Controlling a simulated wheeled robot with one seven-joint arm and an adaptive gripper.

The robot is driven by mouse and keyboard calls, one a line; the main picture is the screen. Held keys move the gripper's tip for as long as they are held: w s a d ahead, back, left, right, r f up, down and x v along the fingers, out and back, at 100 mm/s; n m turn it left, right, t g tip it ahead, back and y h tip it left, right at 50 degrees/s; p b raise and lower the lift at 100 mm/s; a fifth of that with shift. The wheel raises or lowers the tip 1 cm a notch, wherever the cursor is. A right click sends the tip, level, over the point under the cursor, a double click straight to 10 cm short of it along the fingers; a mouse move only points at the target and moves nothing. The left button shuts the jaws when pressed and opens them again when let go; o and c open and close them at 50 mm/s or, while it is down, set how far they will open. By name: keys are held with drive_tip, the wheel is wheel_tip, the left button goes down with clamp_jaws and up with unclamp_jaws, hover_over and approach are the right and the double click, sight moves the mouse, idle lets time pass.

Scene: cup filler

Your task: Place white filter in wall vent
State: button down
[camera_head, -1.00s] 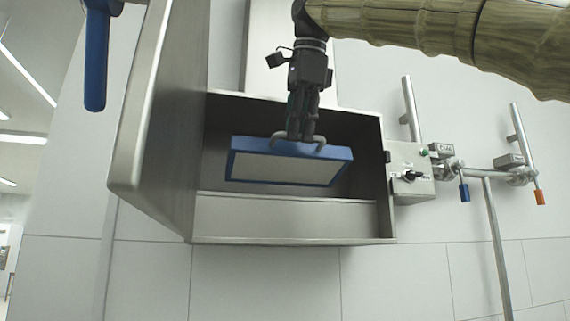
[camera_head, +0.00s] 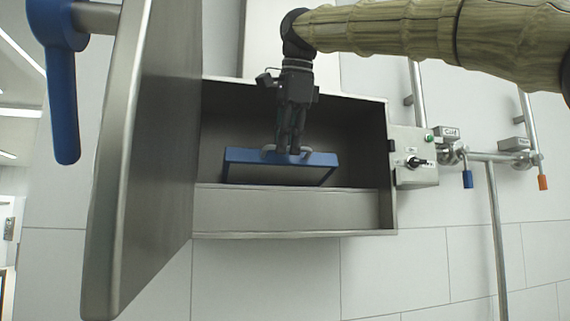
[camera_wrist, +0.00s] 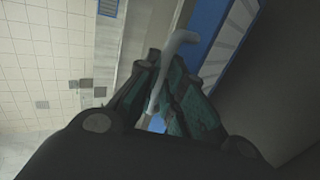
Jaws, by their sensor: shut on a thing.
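The filter (camera_head: 280,173) has a blue frame around a pale panel and a grey handle on its upper edge. It is inside the mouth of the open metal wall vent (camera_head: 290,212), above the lower front panel, and its lower edge is close to or behind that panel's top. My gripper (camera_head: 291,152) is shut on the filter's handle from above. In the wrist view my fingers (camera_wrist: 165,100) close around the curved grey handle (camera_wrist: 172,62), with part of the blue frame (camera_wrist: 207,28) beside it. I cannot tell whether the filter touches the vent's inside.
The vent's metal door (camera_head: 130,160) stands open on the left, with a blue handle (camera_head: 62,95). A control box (camera_head: 414,160) is fixed right of the vent. Pipes with a blue valve lever (camera_head: 467,179) and an orange one (camera_head: 543,182) are farther right.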

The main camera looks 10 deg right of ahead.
sight(289, 165)
drive_tip(key=f, duration=0.1)
drive_tip(key=f+p, duration=0.1)
drive_tip(key=f, duration=0.2)
drive_tip(key=shift+s+f+p, duration=0.3)
drive_tip(key=shift+p, duration=0.05)
drive_tip(key=shift+w+d+f+p, duration=0.15)
drive_tip(key=shift+w+f+p, duration=0.15)
drive_tip(key=shift+p, duration=0.2)
drive_tip(key=shift+w+f, duration=0.1)
drive_tip(key=shift+f, duration=0.15)
drive_tip(key=c, duration=1.5)
unclamp_jaws()
drive_tip(key=shift+c, duration=0.2)
drive_tip(key=shift+r, duration=0.15)
